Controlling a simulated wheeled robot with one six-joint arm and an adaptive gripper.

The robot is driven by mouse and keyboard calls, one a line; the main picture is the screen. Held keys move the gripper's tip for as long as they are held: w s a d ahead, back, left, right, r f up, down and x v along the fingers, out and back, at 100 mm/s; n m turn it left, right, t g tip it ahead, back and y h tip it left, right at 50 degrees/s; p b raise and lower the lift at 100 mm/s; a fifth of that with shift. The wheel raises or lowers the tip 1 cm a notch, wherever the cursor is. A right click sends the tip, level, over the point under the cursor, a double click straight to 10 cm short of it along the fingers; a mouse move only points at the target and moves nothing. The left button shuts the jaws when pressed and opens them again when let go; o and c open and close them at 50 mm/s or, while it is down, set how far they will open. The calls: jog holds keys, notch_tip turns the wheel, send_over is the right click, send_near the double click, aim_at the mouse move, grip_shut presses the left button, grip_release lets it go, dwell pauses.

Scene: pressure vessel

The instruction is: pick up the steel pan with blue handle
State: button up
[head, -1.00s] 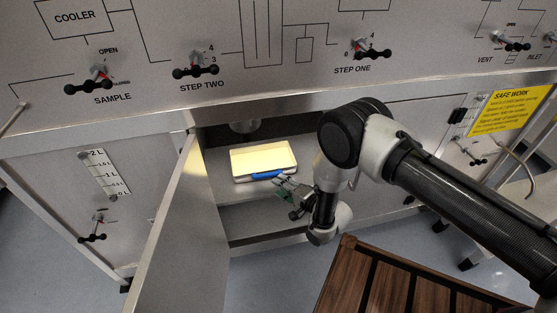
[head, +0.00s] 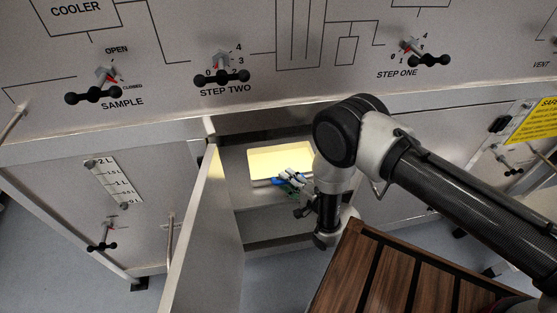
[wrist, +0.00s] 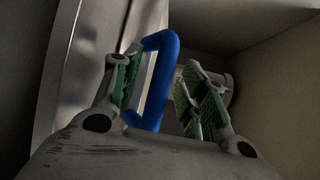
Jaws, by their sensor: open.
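The steel pan (head: 281,160) sits inside the open cabinet in the head view, its inside lit pale yellow. Its blue handle (head: 277,181) faces the front and is partly covered by my gripper (head: 291,181). In the wrist view the pan's steel side (wrist: 85,62) shows at the left, with the blue handle (wrist: 163,72) standing out from it. My gripper (wrist: 158,90) is open, with one green-padded finger on each side of the handle. The left finger is close to the handle; whether it touches cannot be told. The pan's right part is hidden behind my arm in the head view.
The cabinet door (head: 197,225) stands open left of the opening. Cabinet walls (wrist: 275,85) are close on the right in the wrist view. A slatted wooden surface (head: 400,275) lies at the lower right. A panel with valves (head: 222,78) runs above.

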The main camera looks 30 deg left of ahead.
jog(key=shift+a, duration=0.1)
grip_shut()
dwell(0.3)
